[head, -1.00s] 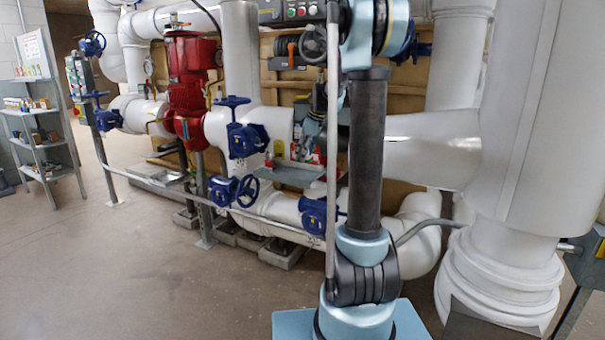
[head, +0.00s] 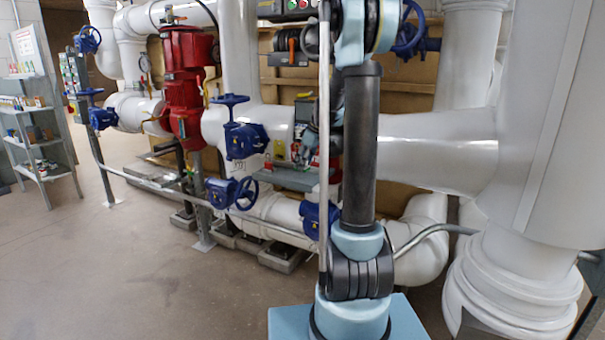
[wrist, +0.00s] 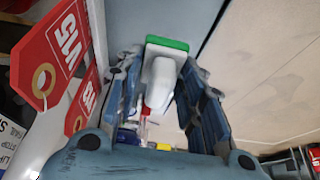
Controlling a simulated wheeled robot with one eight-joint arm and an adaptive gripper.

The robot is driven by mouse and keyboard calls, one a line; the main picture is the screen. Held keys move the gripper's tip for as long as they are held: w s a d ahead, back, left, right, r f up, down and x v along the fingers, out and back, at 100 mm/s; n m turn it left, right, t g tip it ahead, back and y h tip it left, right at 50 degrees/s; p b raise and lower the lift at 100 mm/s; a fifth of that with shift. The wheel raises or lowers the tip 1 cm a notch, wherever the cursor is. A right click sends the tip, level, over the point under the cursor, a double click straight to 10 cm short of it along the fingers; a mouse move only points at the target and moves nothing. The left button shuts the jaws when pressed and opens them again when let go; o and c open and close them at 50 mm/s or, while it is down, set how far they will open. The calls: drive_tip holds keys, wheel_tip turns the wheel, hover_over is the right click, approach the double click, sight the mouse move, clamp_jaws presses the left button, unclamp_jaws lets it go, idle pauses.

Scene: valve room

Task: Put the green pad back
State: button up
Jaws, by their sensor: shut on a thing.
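In the wrist view, the green pad (wrist: 168,43) is a thin green strip on the end of a white handle (wrist: 159,82). My gripper (wrist: 160,72) has its two blue-grey fingers on either side of the white handle, shut on it. The green face points away from my palm, near a grey flat surface (wrist: 215,25). In the head view my arm hides most of my gripper, and I cannot make out the pad there.
In the head view a grey tray (head: 285,179) with small items sits among white pipes and blue valves (head: 240,140). A shelf unit (head: 38,140) stands far left. Left floor is clear.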

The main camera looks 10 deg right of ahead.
drive_tip(key=shift+f, duration=1.9)
drive_tip(key=o, duration=1)
drive_tip(key=shift+s, duration=0.1)
drive_tip(key=v, duration=1.2)
drive_tip(key=s+a+m+h, duration=0.1)
drive_tip(key=s+a+m, duration=0.15)
drive_tip(key=s, duration=0.95)
drive_tip(key=s+f+m+h, duration=0.1)
drive_tip(key=s+f+m, duration=0.1)
drive_tip(key=s+f, duration=0.3)
drive_tip(key=s+d+f+m+h, duration=0.1)
drive_tip(key=s+f+m, duration=0.2)
drive_tip(key=s, duration=1.1)
drive_tip(key=s+d+f+m, duration=0.1)
drive_tip(key=s+f+m, duration=0.2)
drive_tip(key=s+f, duration=0.4)
drive_tip(key=shift+s+d+f+g+h, duration=0.1)
drive_tip(key=shift+s+f+g+h, duration=0.1)
drive_tip(key=shift+s, duration=0.4)
drive_tip(key=shift+s+d+f+g+h, duration=0.1)
drive_tip(key=shift+s+f+h, duration=0.1)
drive_tip(key=shift+s, duration=0.4)
